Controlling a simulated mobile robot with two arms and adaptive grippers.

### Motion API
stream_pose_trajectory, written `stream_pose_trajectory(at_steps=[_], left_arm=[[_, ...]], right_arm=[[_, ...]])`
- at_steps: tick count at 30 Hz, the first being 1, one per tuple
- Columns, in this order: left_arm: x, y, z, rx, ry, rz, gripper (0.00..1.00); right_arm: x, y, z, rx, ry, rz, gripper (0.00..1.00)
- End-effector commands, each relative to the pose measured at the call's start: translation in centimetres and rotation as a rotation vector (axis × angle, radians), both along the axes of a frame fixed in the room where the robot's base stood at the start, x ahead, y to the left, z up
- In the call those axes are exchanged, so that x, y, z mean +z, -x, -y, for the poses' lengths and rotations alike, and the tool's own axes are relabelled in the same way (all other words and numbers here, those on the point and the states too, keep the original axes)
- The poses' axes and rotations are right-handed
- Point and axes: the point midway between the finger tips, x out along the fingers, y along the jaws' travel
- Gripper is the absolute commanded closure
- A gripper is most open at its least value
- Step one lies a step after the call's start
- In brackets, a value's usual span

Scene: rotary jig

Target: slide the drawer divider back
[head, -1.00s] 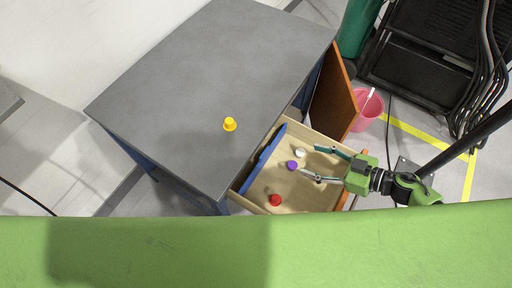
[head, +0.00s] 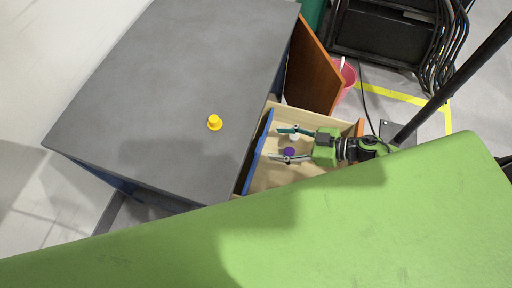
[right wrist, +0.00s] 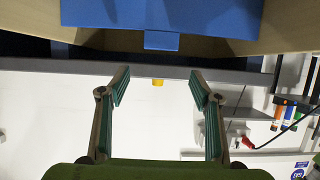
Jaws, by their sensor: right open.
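The blue drawer divider (head: 258,152) stands in the open wooden drawer (head: 318,115), on the side toward the cabinet. In the right wrist view the divider (right wrist: 160,14) spans the top, with a small blue tab (right wrist: 161,41) at its middle. My right gripper (head: 275,144) is over the drawer, its fingers pointing left toward the divider. In the right wrist view its jaws (right wrist: 160,86) are open and empty, apart from the divider. A purple knob (head: 289,151) and a partly covered white knob (head: 294,137) are near its fingers. My left gripper is out of view.
A yellow knob (head: 214,123) stands on the grey cabinet top (head: 170,80). An orange-brown door (head: 312,68) hangs open behind the drawer. A pink bucket (head: 348,75) is on the floor beyond. The drawer's near part is hidden.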

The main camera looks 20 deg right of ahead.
Motion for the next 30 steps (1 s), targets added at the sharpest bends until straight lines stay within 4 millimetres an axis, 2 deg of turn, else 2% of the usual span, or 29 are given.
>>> stream_pose_trajectory(at_steps=[1,6,11,23,30], left_arm=[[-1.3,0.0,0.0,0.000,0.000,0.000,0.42],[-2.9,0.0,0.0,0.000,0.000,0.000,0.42],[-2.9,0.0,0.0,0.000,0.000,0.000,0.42],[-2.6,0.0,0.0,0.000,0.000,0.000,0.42],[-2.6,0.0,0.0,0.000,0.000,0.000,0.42]], right_arm=[[-1.3,0.0,0.0,0.000,0.000,0.000,0.42],[-2.9,0.0,0.0,0.000,0.000,0.000,0.42],[-3.2,-0.4,-0.5,-0.001,-0.001,0.001,0.42],[-5.3,-3.4,-5.0,0.000,-0.003,0.001,0.42],[-5.7,-3.9,-5.8,0.000,0.001,0.001,0.42]])
